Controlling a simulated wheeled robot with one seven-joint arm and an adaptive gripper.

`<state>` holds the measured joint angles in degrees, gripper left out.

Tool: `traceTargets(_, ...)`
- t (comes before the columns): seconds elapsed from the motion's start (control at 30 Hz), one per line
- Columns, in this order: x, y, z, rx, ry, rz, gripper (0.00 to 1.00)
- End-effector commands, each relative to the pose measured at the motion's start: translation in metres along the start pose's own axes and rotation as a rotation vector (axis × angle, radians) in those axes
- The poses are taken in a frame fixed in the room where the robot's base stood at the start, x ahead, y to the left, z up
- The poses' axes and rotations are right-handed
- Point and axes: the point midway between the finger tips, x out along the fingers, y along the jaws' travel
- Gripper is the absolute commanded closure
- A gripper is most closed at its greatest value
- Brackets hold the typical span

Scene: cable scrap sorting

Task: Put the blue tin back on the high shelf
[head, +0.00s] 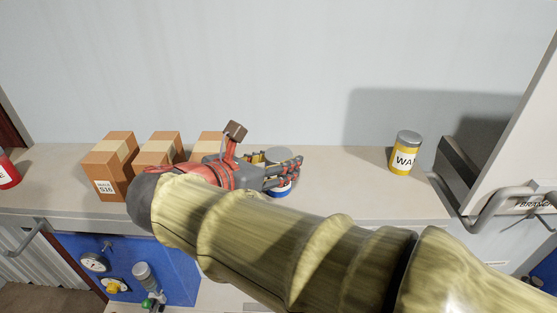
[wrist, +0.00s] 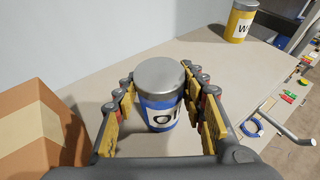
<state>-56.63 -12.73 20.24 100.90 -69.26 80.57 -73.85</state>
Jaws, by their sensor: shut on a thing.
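The blue tin (wrist: 158,99) has a grey lid and a white label with dark letters, partly hidden by a finger. It stands upright between the fingers of my gripper (wrist: 163,112), which is shut on it. In the head view the tin (head: 279,190) shows at the fingertips of my gripper (head: 285,175), largely covered by them. The tin is at the top of the high shelf (head: 345,200), a long pale surface along the wall. I cannot tell whether its base touches the surface.
Several cardboard boxes (head: 110,168) stand left of the tin; one box (wrist: 38,130) is close beside my gripper. A yellow tin (head: 404,155) stands to the right. A red tin (head: 7,170) is at the far left. The surface between the blue and yellow tins is clear.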

Motion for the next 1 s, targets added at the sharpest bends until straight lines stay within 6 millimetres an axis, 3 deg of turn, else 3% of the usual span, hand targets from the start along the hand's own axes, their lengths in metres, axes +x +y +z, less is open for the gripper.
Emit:
traceTargets(0.2,0.001,0.0,-0.003,0.0,-0.001,0.0,0.92)
traceTargets(0.23,0.001,0.0,-0.003,-0.001,0.0,-0.001,0.58)
traceTargets(0.5,0.001,0.0,-0.003,-0.001,0.0,-0.001,0.43)
traceTargets(0.87,0.001,0.0,-0.002,0.0,0.0,0.0,0.41)
traceTargets(1.0,-0.009,0.001,0.0,-0.001,-0.001,0.001,0.41)
